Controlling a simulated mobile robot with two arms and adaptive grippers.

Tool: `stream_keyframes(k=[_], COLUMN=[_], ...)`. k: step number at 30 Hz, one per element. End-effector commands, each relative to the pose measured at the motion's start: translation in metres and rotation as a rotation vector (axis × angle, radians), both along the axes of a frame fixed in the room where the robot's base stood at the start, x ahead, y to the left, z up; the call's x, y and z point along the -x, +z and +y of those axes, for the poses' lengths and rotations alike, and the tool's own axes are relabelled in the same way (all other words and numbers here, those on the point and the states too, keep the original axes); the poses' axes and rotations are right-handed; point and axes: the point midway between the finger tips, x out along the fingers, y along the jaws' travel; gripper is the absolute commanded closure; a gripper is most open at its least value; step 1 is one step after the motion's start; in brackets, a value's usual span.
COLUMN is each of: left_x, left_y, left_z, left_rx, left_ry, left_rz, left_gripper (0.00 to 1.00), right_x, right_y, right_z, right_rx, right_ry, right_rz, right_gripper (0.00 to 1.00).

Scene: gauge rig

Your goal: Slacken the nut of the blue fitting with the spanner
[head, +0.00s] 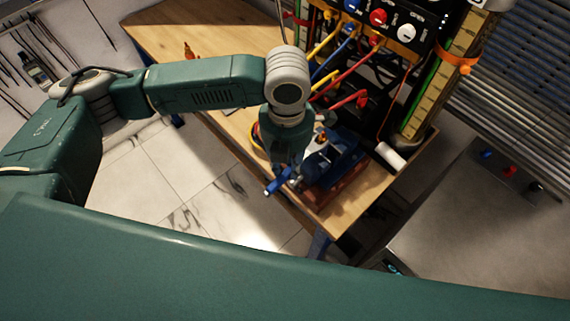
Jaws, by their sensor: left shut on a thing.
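My left arm comes in from the left and reaches down over the front of the wooden bench. My left gripper (289,178) is at the bench's front edge, beside the dark blue vice, and mostly hidden below its own wrist. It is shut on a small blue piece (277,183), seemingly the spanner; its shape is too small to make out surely. The blue fitting (352,6) is at the top of the gauge rig, left of a red and a white one, well apart from the gripper. Its nut cannot be made out. My right gripper is not in view.
The dark blue vice (338,160) stands on the bench (200,38) near its front corner. Yellow, blue and red hoses (345,78) hang from the rig panel (400,30). A white cylinder (391,155) lies right of the vice. The bench's left part is mostly clear.

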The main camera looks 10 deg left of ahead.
Motion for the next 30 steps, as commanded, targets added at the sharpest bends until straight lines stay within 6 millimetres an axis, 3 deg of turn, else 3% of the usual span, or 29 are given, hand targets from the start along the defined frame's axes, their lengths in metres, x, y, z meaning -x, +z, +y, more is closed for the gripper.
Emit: stream_keyframes(k=[23,24,27,30], left_x=[-0.0095,-0.0095,-0.0094,-0.0094], left_y=[0.0006,0.0006,0.0006,0.0006], left_z=[-0.0056,-0.0056,-0.0056,-0.0055], left_rx=[0.001,0.001,0.001,0.001], left_ry=[0.000,0.000,0.000,0.000], left_rz=[-0.001,-0.001,-0.001,-0.001], left_gripper=[1.00,0.80,1.00,1.00], right_x=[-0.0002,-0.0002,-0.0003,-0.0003], right_y=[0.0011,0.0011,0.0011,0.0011], right_z=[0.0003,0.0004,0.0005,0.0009], right_rx=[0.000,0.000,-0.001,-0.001], right_ry=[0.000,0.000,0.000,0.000], right_rz=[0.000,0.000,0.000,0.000], right_gripper=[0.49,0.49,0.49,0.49])
